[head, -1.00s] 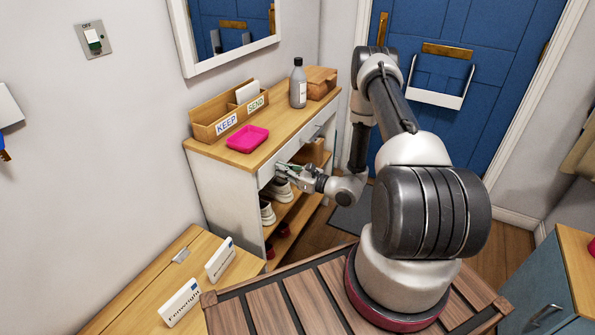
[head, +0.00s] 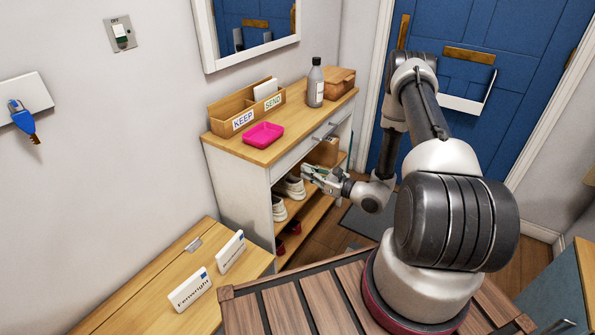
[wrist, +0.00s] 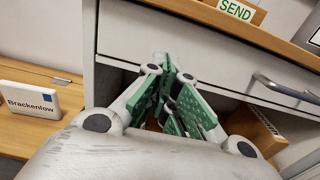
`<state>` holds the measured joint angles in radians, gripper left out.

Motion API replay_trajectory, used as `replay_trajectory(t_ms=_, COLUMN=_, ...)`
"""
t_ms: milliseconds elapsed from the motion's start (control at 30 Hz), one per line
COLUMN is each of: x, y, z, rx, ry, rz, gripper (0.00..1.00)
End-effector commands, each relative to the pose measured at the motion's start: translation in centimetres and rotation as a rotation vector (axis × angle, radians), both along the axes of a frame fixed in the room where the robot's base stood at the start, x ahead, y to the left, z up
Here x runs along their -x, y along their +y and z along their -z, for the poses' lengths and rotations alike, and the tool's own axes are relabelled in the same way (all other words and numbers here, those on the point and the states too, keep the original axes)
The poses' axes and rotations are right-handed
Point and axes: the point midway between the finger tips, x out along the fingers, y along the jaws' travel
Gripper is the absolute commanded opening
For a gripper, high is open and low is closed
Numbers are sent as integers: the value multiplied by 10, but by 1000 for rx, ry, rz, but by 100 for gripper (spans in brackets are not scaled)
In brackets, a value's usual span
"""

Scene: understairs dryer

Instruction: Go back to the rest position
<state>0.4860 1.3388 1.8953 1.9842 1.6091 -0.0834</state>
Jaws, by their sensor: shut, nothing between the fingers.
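My gripper (head: 312,174) is shut and empty, in front of the white shoe cabinet (head: 232,190), just below its drawer front and beside the open shelves. In the wrist view my gripper (wrist: 170,68) shows its green-padded fingers together at the lower edge of the white drawer front (wrist: 170,45). The drawer looks closed. Whether the fingertips touch the cabinet, I cannot tell.
Name cards (head: 190,290) stand on the left bench. A blue door (head: 440,120) is behind.

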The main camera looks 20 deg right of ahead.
Motion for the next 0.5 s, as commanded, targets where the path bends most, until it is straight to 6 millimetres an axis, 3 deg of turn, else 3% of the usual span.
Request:
replay_trajectory(t_ms=233, x=41, y=-33, z=1, rx=-2, ry=3, rz=4, gripper=0)
replay_trajectory(t_ms=500, x=59, y=-47, z=1, rx=-1, ry=2, rz=1, gripper=0)
